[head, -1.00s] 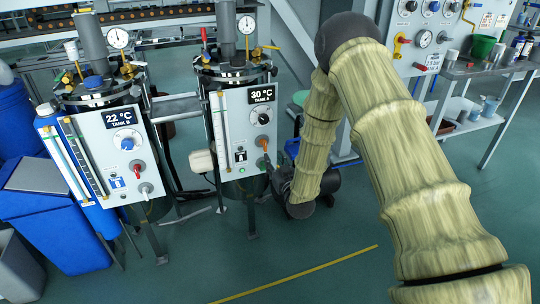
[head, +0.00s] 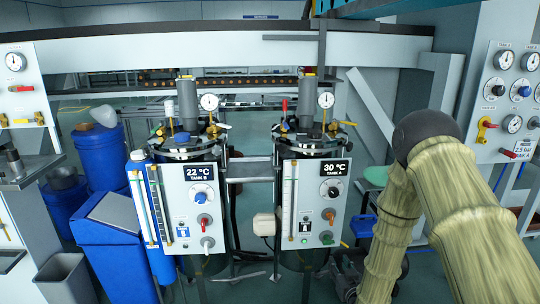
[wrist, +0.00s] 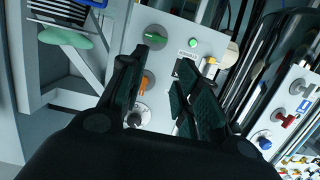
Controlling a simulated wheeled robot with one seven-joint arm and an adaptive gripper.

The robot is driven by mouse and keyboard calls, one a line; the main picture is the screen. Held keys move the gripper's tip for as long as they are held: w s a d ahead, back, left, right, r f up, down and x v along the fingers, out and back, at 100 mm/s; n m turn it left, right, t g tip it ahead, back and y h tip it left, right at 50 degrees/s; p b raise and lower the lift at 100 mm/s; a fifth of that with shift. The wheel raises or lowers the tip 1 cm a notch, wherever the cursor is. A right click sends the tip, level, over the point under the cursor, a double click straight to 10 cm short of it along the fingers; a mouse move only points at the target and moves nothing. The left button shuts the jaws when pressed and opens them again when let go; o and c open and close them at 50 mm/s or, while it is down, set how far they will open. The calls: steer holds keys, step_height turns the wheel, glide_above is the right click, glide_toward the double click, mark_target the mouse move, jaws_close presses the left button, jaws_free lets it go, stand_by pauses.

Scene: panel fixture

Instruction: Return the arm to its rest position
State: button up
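My arm, in a pale ribbed cover, reaches in from the right of the head view and bends down to the bottom edge. My gripper (head: 348,284) shows there only as a dark shape, low and to the right of the tank A panel (head: 313,200). In the wrist view my gripper (wrist: 160,68) has its two dark fingers apart, with nothing between them. The tank A panel (wrist: 208,48) lies beyond the fingertips, with a green knob (wrist: 155,37) and an orange knob (wrist: 147,82). I see no contact with it.
The tank B panel (head: 187,205) stands left of tank A. A blue bin (head: 110,238) and a grey bin (head: 66,277) are further left. A valve panel (head: 510,100) stands at the right, close to my arm. A beam (head: 200,52) crosses behind the tanks.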

steer(key=s+a+f+g, duration=0.1)
steer(key=s+f+g, duration=0.3)
steer(key=s+f, duration=0.65)
steer(key=s+a+f+g, duration=0.2)
steer(key=s+f+g, duration=0.45)
steer(key=s, duration=0.75)
steer(key=s+f+g, duration=0.2)
steer(key=s+g, duration=0.1)
steer(key=s, duration=0.9)
steer(key=s+f+g, duration=0.2)
steer(key=s+f, duration=0.1)
steer(key=s, duration=0.8)
step_height(320, 180, up, 25)
steer(key=p, duration=2.4)
steer(key=shift+a+r+m+h+p, duration=0.15)
steer(key=shift+a+m+h+p, duration=0.15)
steer(key=shift+a+m+p, duration=0.1)
